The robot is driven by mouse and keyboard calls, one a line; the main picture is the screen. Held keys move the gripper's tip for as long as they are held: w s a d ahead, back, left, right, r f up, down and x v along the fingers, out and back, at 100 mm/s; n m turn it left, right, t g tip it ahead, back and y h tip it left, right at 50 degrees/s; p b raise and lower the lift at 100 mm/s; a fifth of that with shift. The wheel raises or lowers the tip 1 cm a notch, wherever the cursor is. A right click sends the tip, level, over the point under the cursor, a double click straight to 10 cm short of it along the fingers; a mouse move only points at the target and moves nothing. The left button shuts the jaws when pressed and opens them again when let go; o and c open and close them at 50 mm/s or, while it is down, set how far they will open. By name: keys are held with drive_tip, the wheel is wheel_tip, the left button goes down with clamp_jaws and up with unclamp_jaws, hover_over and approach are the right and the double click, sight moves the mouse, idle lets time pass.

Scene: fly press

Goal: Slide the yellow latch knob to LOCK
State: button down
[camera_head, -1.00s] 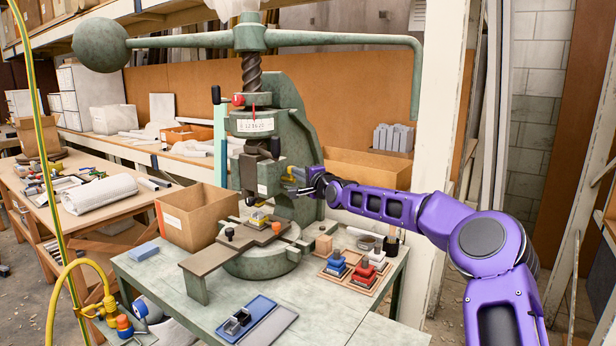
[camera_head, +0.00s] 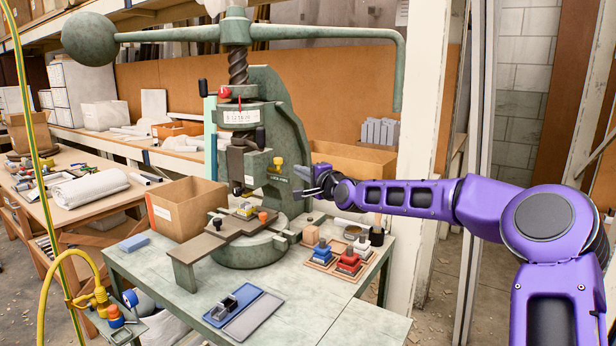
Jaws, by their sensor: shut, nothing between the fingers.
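The yellow latch knob (camera_head: 278,161) sticks up on the side of the green fly press (camera_head: 288,125), above a dark label plate (camera_head: 279,181) whose lettering is too small to read. My gripper (camera_head: 300,193) is at the end of the purple arm, to the right of the press and a little below and right of the knob. Its fingers are shut and hold nothing. The gripper looks apart from the knob. Whether the fingertips touch the press body cannot be told.
A cardboard box (camera_head: 186,205) stands left of the press. Blue and red blocks on wooden trays (camera_head: 320,262) sit on the green table (camera_head: 300,310) below my gripper. A blue tray (camera_head: 242,302) lies at the front. The long press handle (camera_head: 330,32) passes overhead, hanging down at right.

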drive_tip(key=shift+v, duration=1.65)
